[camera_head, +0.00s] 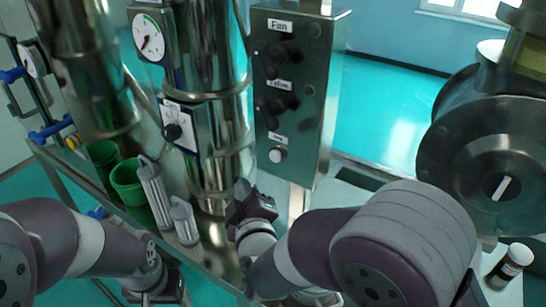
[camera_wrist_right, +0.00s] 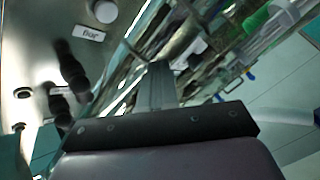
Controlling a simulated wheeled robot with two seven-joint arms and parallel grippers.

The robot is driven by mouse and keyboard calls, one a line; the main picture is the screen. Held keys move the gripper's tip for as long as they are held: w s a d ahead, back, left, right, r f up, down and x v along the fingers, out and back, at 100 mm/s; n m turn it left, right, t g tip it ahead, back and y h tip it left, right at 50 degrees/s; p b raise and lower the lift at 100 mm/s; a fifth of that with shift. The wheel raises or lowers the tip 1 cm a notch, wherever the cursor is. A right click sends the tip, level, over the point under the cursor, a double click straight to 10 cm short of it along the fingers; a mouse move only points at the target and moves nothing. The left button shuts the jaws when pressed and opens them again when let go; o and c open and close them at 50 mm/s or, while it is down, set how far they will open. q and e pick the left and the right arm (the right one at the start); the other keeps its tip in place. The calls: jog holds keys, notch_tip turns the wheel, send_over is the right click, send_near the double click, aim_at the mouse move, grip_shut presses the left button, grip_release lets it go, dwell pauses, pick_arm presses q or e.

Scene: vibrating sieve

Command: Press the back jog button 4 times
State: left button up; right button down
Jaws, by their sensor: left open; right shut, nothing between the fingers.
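A metal control panel (camera_head: 315,95) in the head view carries labels that read Fan, Valve and, lowest and blurred, apparently Jog. Under the lowest label is a round white button (camera_head: 278,154), the jog button. The button also shows at the top of the right wrist view (camera_wrist_right: 105,11). My right gripper (camera_head: 243,190) is shut and empty, below and left of the button and apart from it. Its fingers show in the right wrist view (camera_wrist_right: 160,80). My left gripper (camera_head: 152,297) is low at the bottom edge, open, partly cut off and away from the panel.
Dark knobs (camera_head: 280,55) stick out of the panel above the button. Steel columns with a dial gauge (camera_head: 149,38) stand left of it. Green cups (camera_head: 128,182) and grey cylinders (camera_head: 155,195) stand on the metal bench. A large round machine (camera_head: 490,150) stands at the right.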

aim_at(275, 156)
jog(key=w+d+b, duration=0.1)
jog(key=w+d, duration=0.4)
jog(key=w, duration=0.1)
jog(key=shift+w, duration=0.15)
jog(key=shift+w, duration=0.1)
dwell(1.9)
jog(key=shift+w+d+b, duration=0.25)
jog(key=shift+w+b, duration=0.05)
jog(key=shift+b, duration=0.05)
jog(key=shift+w+d, duration=0.3)
jog(key=shift+w, duration=0.05)
dwell(0.7)
jog(key=shift+s+a, duration=0.1)
dwell(0.3)
jog(key=shift+s+a, duration=0.45)
jog(key=shift+s, duration=0.2)
